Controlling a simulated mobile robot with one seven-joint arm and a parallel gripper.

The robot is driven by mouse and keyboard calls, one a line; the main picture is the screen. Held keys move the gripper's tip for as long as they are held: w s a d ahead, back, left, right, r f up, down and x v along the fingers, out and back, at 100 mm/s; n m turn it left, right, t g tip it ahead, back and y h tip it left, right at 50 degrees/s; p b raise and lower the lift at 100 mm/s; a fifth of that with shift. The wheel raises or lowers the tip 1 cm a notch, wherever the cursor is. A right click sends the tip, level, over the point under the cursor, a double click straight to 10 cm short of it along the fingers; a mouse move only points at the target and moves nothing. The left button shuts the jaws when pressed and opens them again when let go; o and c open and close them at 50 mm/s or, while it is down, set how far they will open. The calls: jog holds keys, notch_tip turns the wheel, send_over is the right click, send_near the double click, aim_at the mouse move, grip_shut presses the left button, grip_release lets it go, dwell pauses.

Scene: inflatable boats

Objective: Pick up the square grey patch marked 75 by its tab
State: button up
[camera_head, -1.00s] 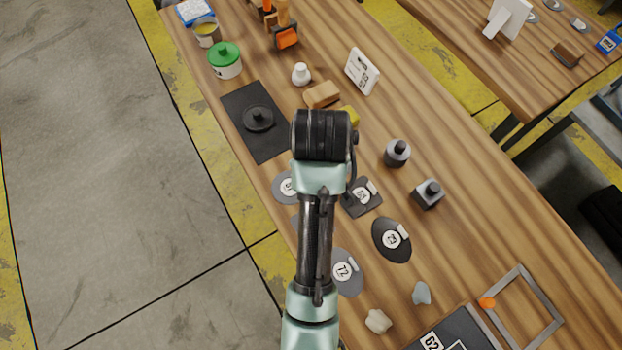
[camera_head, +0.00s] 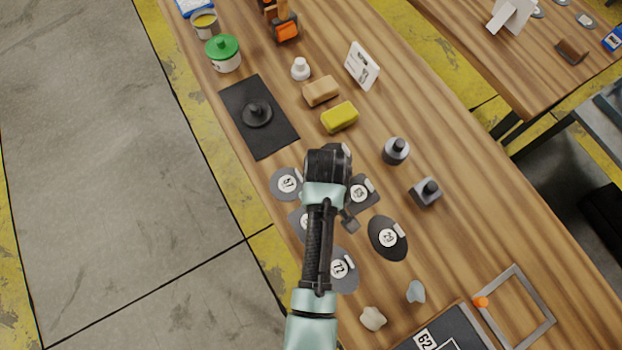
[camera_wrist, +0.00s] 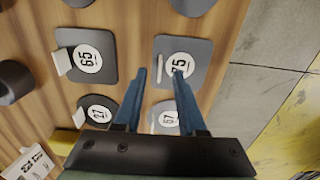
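The square grey patch marked 75 (camera_wrist: 200,50) lies flat on the table in the wrist view; its pale tab (camera_wrist: 159,69) stands along its left side. In the head view the patch (camera_head: 296,214) is mostly hidden by my arm. My gripper (camera_wrist: 160,74) is open and empty, its blue fingers pointing at this patch. In the picture the tab shows between the fingertips; the right fingertip overlaps the number label. I cannot tell the height left above the table. The fingers are hidden in the head view.
Close by lie patches marked 65 (camera_wrist: 108,73), 57 (camera_head: 274,186), 73 (camera_head: 379,250) and 72 (camera_head: 347,285). A yellow sponge (camera_head: 340,117), a black mat (camera_head: 278,137) and two grey weights (camera_head: 396,152) stand around. The table's edge runs close left of the patches.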

notch_tip(320, 180, down, 2)
jog(key=shift+f, duration=0.1)
grip_shut()
jog(key=shift+w+r, duration=0.1)
jog(key=shift+r, duration=0.1)
